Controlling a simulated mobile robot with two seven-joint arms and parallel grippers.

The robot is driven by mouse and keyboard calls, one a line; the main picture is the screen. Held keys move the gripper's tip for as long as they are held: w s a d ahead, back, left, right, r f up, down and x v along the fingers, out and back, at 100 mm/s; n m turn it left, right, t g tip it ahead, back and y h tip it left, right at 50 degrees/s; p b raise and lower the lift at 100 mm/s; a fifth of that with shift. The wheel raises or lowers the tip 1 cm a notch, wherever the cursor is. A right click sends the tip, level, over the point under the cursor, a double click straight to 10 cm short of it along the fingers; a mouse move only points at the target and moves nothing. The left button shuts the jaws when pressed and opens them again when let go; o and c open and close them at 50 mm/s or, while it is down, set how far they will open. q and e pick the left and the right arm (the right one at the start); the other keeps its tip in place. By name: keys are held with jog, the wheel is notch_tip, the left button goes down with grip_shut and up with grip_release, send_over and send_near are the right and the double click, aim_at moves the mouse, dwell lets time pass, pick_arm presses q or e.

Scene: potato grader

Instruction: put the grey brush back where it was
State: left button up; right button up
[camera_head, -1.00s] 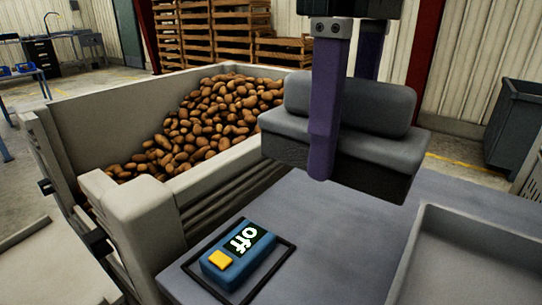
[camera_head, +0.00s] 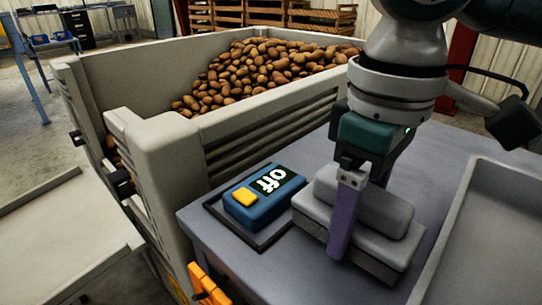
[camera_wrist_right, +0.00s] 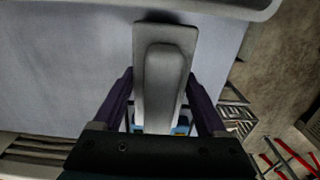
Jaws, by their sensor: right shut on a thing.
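The grey brush (camera_head: 362,215) is a block with a raised rounded handle on top and a dark underside. In the head view it is low over the grey table (camera_head: 290,270), just right of the blue device; I cannot tell whether it touches the table. My right gripper (camera_head: 355,220) is shut on the brush, its purple fingers on either side. The brush (camera_wrist_right: 163,75) also shows between the fingers in the right wrist view. My left gripper is not in view.
A blue device (camera_head: 258,200) with a yellow button and an "off" display lies in a dark frame left of the brush. A grey tray (camera_head: 485,235) is at the right. A large bin (camera_head: 165,150) full of potatoes stands behind.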

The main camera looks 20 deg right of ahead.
jog(key=shift+f, duration=0.7)
jog(key=shift+f, duration=0.15)
jog(key=o, duration=1.2)
jog(key=shift+o, duration=0.2)
notch_tip(320, 180, up, 12)
jog(key=p, duration=0.4)
jog(key=shift+r, duration=0.2)
